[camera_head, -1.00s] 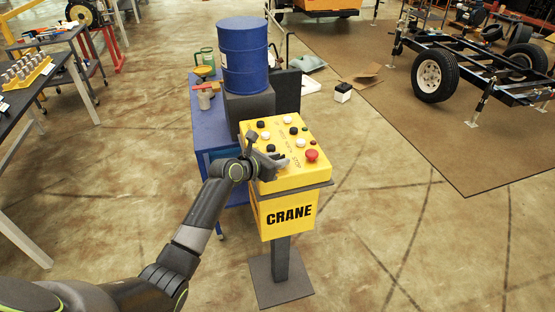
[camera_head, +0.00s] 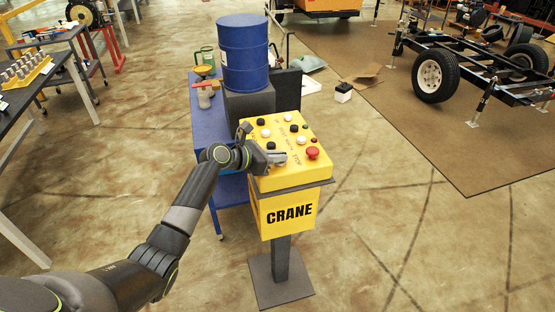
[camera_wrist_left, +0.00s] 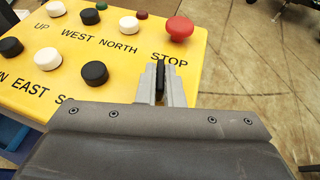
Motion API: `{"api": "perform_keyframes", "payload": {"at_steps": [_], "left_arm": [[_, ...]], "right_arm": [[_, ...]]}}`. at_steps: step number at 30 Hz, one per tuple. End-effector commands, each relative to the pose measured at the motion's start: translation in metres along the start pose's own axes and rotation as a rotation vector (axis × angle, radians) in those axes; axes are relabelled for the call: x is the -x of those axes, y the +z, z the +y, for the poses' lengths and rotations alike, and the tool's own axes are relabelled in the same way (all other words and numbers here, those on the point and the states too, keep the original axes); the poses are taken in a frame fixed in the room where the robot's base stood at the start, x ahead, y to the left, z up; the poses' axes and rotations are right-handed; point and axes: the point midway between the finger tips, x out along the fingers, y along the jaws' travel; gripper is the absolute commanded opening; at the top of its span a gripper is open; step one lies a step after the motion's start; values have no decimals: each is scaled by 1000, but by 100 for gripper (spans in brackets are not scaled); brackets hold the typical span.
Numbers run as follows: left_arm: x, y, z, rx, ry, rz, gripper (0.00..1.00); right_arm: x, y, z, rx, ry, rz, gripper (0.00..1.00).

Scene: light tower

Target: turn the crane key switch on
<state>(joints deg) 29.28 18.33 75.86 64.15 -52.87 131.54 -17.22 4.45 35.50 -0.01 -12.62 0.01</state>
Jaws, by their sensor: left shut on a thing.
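The yellow crane control box (camera_head: 288,213) stands on a grey post, with its button panel facing up. My left gripper (camera_head: 280,158) is over the left front part of the panel. In the left wrist view the gripper (camera_wrist_left: 161,90) is shut on a thin black key switch (camera_wrist_left: 160,80) near the STOP lettering. The base of the key is hidden by the fingers. The red stop button (camera_head: 312,153) is to the right of the gripper; it also shows in the left wrist view (camera_wrist_left: 179,28). My right gripper is not in view.
Several black and white buttons (camera_wrist_left: 95,72) sit on the panel close to the gripper. The floor to the right of the box is clear up to a trailer (camera_head: 475,75).

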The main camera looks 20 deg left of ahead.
Motion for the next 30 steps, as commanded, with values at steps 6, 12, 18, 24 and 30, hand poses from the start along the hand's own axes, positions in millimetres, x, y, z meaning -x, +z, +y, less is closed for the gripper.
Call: {"api": "perform_keyframes", "payload": {"at_steps": [6, 12, 18, 24, 30], "left_arm": [[-2, -3, 4, -76, -185, 1, 0], [-3, -3, 6, -150, -361, -1, 0], [-4, -3, 7, -212, -512, -2, 0], [-4, -3, 8, -254, -611, -1, 0], [-4, -2, 8, -281, -679, 0, 0]], "right_arm": [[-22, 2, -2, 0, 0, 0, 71], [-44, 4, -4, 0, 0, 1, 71], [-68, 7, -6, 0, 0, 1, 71], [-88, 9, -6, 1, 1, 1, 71], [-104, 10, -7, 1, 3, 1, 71]]}}
